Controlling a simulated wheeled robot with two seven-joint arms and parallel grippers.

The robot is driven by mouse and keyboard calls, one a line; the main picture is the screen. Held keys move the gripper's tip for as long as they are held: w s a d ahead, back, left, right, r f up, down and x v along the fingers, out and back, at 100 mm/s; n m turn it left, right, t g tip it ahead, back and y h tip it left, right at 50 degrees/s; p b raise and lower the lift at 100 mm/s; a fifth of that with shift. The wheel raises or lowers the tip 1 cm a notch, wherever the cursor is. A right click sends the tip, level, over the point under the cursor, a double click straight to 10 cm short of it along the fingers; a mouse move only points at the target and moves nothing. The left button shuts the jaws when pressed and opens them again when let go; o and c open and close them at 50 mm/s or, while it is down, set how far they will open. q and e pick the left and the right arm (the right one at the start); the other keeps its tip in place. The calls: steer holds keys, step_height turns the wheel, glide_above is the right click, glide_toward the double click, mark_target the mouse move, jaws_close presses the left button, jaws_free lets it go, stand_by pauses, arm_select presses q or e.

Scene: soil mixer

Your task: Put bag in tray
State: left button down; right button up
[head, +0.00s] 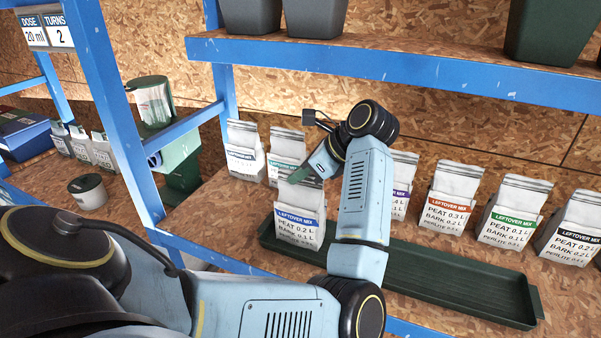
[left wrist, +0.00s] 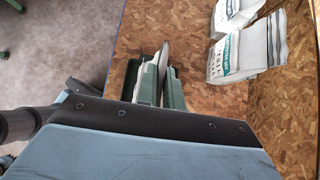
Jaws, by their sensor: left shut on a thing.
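A white bag with a blue "Leftover mix" label (head: 299,226) stands upright at the left end of the long dark green tray (head: 470,293). In the head view its lower part overlaps the tray; I cannot tell whether it rests on the tray floor or hangs just above. My left gripper (head: 299,175) is shut on the top of this bag. In the left wrist view the gripper's green fingers (left wrist: 158,88) pinch the pale bag top, seen edge-on. My right gripper is not in view.
Several similar bags stand on the shelf board behind the tray, including a red-label one (head: 452,198) and a green-label one (head: 509,212). A blue upright (head: 122,110) stands left. An upper shelf (head: 420,62) carries pots. The tray's right part is empty.

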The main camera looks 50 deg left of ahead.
arm_select(q)
steer(key=c, duration=1.5)
jaws_free()
steer(key=shift+f, duration=0.1)
steer(key=shift+c, duration=0.2)
steer(key=b+v, duration=0.1)
steer(key=v, duration=1.1)
steer(key=shift+s+d, duration=0.1)
